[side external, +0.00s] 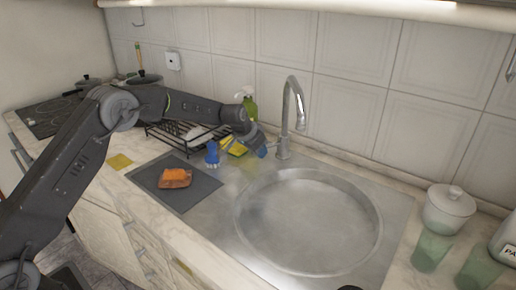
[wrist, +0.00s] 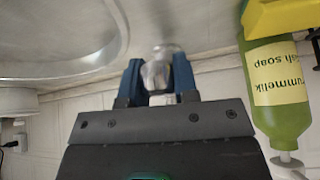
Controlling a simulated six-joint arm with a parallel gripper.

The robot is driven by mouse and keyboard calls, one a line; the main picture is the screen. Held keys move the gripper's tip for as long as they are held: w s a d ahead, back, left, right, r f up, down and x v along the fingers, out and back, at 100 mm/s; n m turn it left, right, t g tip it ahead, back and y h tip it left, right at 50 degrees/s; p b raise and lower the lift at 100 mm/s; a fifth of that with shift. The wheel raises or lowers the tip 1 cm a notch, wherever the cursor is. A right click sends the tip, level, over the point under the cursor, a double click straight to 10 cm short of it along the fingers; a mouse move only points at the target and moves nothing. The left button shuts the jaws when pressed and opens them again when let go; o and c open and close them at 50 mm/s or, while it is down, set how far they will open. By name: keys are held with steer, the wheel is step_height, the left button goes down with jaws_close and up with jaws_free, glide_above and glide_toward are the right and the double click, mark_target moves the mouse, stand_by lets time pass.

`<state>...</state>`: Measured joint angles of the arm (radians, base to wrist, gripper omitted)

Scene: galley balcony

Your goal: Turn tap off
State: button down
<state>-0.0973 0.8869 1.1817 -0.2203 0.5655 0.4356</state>
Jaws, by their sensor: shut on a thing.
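The chrome tap (side external: 292,105) stands at the back edge of the round sink, with its curved spout upright. My gripper (side external: 263,151) is beside the tap's base, on its left. In the wrist view my gripper's blue fingertips (wrist: 158,75) sit on both sides of a shiny tap part (wrist: 157,70), apparently the handle, and are shut on it. The handle is hidden by the gripper in the side view. I cannot make out any water stream below the spout.
A green dish soap bottle (wrist: 277,95) stands close to my gripper, with a yellow item (wrist: 285,15) beside it. A blue item (side external: 211,155) and a black dish rack (side external: 170,137) are left of the tap. The round sink basin (side external: 310,225) looks empty. Green cups (side external: 432,252) stand far right.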

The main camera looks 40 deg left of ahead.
steer(key=c, duration=1.2)
jaws_free()
steer(key=shift+r, duration=0.1)
steer(key=v, duration=1.3)
steer(key=shift+s+r, duration=0.25)
steer(key=shift+r, duration=0.05)
steer(key=s+d+r+n, duration=0.15)
steer(key=s+r, duration=0.25)
steer(key=s, duration=0.5)
steer(key=s+d+r+m, duration=0.15)
steer(key=s+r, duration=0.25)
steer(key=s, duration=0.5)
steer(key=s+f, duration=0.1)
steer(key=s, duration=0.5)
steer(key=s+d+f+n, duration=0.1)
steer(key=s, duration=0.6)
steer(key=s+d+f+n, duration=0.1)
steer(key=s+f, duration=0.1)
steer(key=s, duration=0.5)
steer(key=shift+d+y, duration=0.2)
steer(key=shift+y, duration=0.2)
